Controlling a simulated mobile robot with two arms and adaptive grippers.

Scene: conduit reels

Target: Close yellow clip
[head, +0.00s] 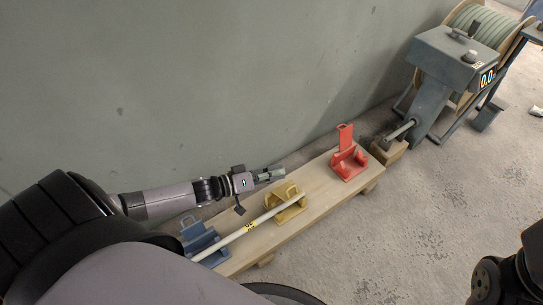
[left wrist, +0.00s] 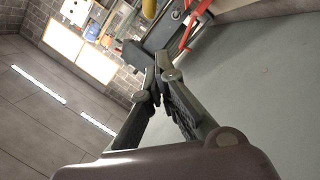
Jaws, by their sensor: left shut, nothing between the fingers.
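The yellow clip (head: 283,215) sits on the wooden board. A pale conduit (head: 222,244) lies through it, and its loop-shaped flap appears raised on the wall side of the conduit. My left gripper (head: 274,173) is shut and empty, just above and behind the yellow clip on the wall side, apparently apart from it. Its closed fingers (left wrist: 158,80) show in the left wrist view with nothing between them. A small patch of yellow shows at the top of that view; I cannot tell what it is. My right gripper is not in view.
A blue clip (head: 196,232) holds the conduit's near end. A red clip (head: 349,165) stands empty with its flap upright. The board (head: 318,190) runs along the grey wall (head: 230,80). A conduit reel machine (head: 445,65) stands at the far right. The floor (head: 400,230) right of the board is clear.

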